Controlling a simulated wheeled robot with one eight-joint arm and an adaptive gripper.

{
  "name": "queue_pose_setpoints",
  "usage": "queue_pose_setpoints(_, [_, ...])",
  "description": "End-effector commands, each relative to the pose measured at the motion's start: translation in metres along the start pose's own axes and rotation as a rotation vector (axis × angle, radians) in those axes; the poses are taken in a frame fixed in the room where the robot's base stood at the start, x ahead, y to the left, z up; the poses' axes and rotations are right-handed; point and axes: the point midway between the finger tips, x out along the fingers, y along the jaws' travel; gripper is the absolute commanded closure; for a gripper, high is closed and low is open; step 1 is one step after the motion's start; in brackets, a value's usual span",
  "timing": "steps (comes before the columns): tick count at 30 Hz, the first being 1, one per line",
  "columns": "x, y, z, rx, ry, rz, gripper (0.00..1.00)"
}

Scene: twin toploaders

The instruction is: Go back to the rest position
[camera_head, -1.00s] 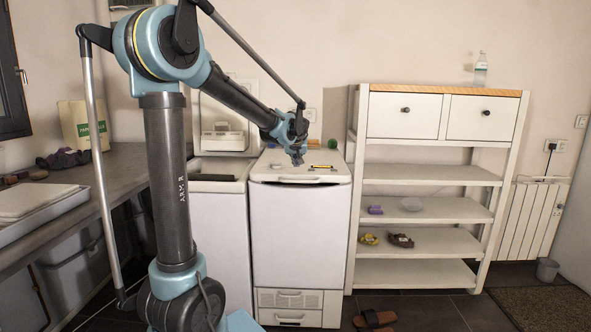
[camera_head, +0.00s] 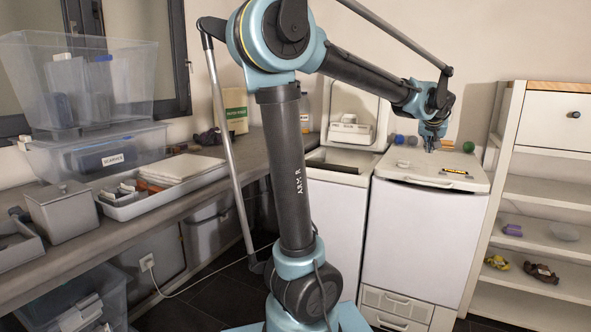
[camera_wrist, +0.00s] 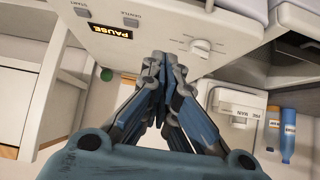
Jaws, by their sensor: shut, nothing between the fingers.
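My gripper (camera_head: 431,143) is at the end of my outstretched arm, above the top of the right toploader (camera_head: 433,170). In the wrist view my gripper (camera_wrist: 163,60) has its fingers together with nothing between them. The fingertips point at the toploader's control panel (camera_wrist: 150,40), which has a lit PAUSE display and a round knob (camera_wrist: 203,46). Whether the fingers touch the panel cannot be told. The right toploader's lid is down. The left toploader (camera_head: 335,200) stands beside it with its lid up.
A long counter (camera_head: 190,215) on the left holds clear bins (camera_head: 90,85), a lidded grey box (camera_head: 62,210) and a white tray (camera_head: 130,208). A white shelf unit (camera_head: 520,190) stands close on the right. A cable lies across the dark floor (camera_head: 205,290).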

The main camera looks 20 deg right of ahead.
Motion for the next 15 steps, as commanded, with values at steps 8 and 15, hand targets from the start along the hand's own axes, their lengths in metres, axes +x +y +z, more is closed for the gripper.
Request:
queue_pose_setpoints(8, [-0.002, -0.055, 0.017, -0.036, -0.037, -0.058, 1.00])
queue_pose_setpoints(15, [-0.019, -0.165, 0.072, -0.117, -0.129, -0.172, 1.00])
